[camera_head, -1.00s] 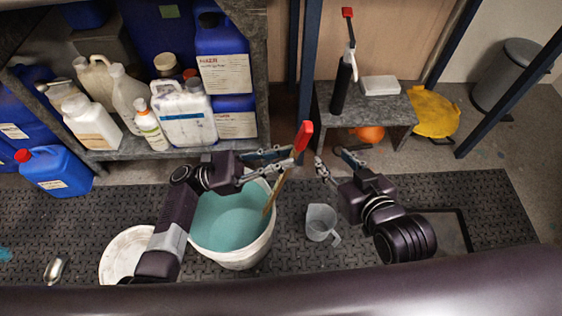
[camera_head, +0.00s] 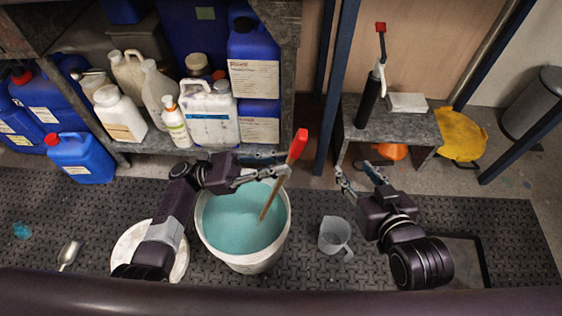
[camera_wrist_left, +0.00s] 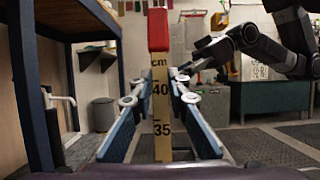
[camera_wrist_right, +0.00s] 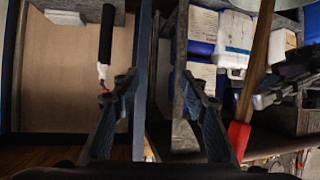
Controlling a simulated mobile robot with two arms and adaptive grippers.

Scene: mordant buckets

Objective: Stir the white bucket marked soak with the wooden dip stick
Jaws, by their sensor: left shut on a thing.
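The white bucket (camera_head: 247,262) stands on the dark mat and holds teal liquid (camera_head: 238,215). The wooden dip stick (camera_head: 272,193) has a red top and leans to the right, its lower end in the liquid. My left gripper (camera_head: 284,172) is shut on the stick below the red top. The left wrist view shows the stick (camera_wrist_left: 161,100) with cm marks between the fingers (camera_wrist_left: 160,105). My right gripper (camera_head: 354,172) is open and empty, right of the stick. In the right wrist view the stick (camera_wrist_right: 257,65) is beyond its right finger. Any marking on the bucket cannot be read.
A clear measuring jug (camera_head: 334,236) stands right of the bucket. A white lid (camera_head: 137,243) lies at its left, partly under my left arm. A shelf of jugs (camera_head: 211,112) and a low grey bench (camera_head: 405,122) stand behind. A metal scoop (camera_head: 68,254) lies at far left.

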